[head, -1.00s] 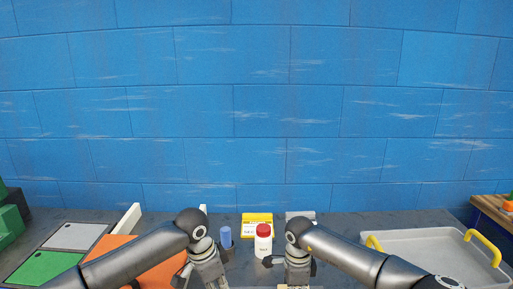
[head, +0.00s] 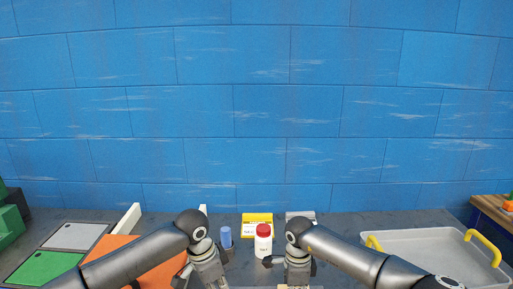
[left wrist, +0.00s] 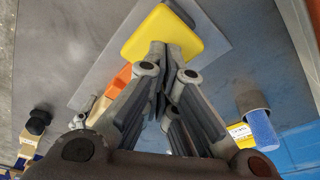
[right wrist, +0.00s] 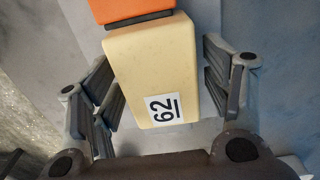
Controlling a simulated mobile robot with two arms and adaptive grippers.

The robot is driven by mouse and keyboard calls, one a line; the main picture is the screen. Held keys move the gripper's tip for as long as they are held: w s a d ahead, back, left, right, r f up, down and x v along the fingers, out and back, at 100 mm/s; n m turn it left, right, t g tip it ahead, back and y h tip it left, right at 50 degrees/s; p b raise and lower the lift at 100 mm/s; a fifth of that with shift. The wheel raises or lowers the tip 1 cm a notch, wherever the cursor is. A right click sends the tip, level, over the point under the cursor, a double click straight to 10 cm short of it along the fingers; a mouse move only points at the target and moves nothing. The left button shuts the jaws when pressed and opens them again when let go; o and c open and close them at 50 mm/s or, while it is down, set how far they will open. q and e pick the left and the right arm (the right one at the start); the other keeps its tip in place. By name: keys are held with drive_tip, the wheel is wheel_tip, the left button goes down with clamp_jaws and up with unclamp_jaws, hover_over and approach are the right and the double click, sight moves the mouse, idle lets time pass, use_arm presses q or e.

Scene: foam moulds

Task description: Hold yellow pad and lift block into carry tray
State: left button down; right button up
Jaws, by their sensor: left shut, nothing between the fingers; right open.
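The yellow pad (left wrist: 165,36) lies at the top middle of the left wrist view, on a flat grey surface. My left gripper (left wrist: 168,58) is shut and empty, its fingertips at the pad's near edge; I cannot tell whether they touch it. A cream block (right wrist: 150,65) labelled 62 fills the middle of the right wrist view. My right gripper (right wrist: 158,75) is open, one finger on each side of the block, with gaps visible. The carry tray (head: 418,252), grey with yellow handles, stands at the right in the head view and looks empty. The pad is hidden there.
A red-capped white bottle (head: 263,243) and a blue cylinder (head: 226,236) in a dark holder stand between my arms. A yellow card (head: 257,220) is behind them. An orange board (head: 128,262), a green panel (head: 45,268) and a grey panel (head: 75,236) lie left.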

use_arm(q)
drive_tip(key=shift+x, duration=0.8)
drive_tip(key=shift+s+a+f, duration=0.15)
drive_tip(key=shift+s+f, duration=0.05)
drive_tip(key=shift+f, duration=0.1)
use_arm(e)
drive_tip(key=shift+s, duration=0.1)
use_arm(q)
drive_tip(key=shift+f, duration=0.25)
use_arm(e)
drive_tip(key=shift+c, duration=0.3)
drive_tip(key=c, duration=0.7)
use_arm(q)
drive_tip(key=shift+f, duration=0.1)
use_arm(e)
drive_tip(key=shift+r, duration=4)
drive_tip(key=shift+c, duration=0.2)
use_arm(q)
drive_tip(key=shift+w+d+v, duration=0.15)
drive_tip(key=shift+d+v, duration=0.05)
drive_tip(key=shift+v, duration=1)
drive_tip(key=shift+w+d+v, duration=0.2)
drive_tip(key=shift+v, duration=1)
drive_tip(key=shift+w+d+v, duration=0.15)
drive_tip(key=shift+d+v, duration=0.05)
drive_tip(key=shift+v, duration=1)
